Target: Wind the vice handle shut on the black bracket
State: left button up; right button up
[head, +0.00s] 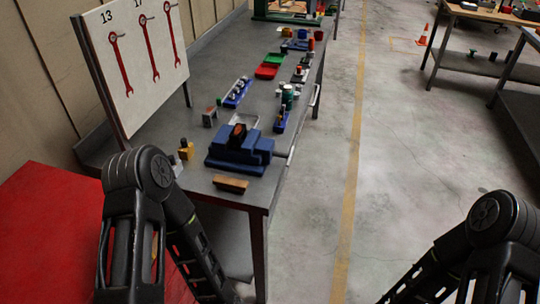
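A blue vice (225,157) sits on the near end of the grey workbench. A dark bracket (237,134) with a reddish-brown face stands upright at the top of the vice, in its jaw area. From here I cannot tell if the jaws touch it. A thin pale rod, seemingly the vice handle (292,149), shows at the vice's right side near the bench edge. Only my arm links show at the lower left and lower right. Both my grippers are out of view, and neither arm overlaps the vice.
A wooden block (230,184) lies in front of the vice, and a yellow item (186,150) stands left of it. A tool board (136,60) rises at the bench's left. Trays, including a red one (266,72), lie farther back. The floor (400,170) to the right is clear.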

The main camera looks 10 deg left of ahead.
aim_at(285, 155)
jog(key=i+l+u, duration=0.25)
jog(key=l, duration=0.15)
jog(key=l+u, duration=0.55)
jog(key=l, duration=0.25)
jog(key=i+l+u, duration=0.1)
jog(key=l, duration=1.2)
jog(key=l+u, duration=0.1)
jog(key=l, duration=1.2)
jog(key=i, duration=0.05)
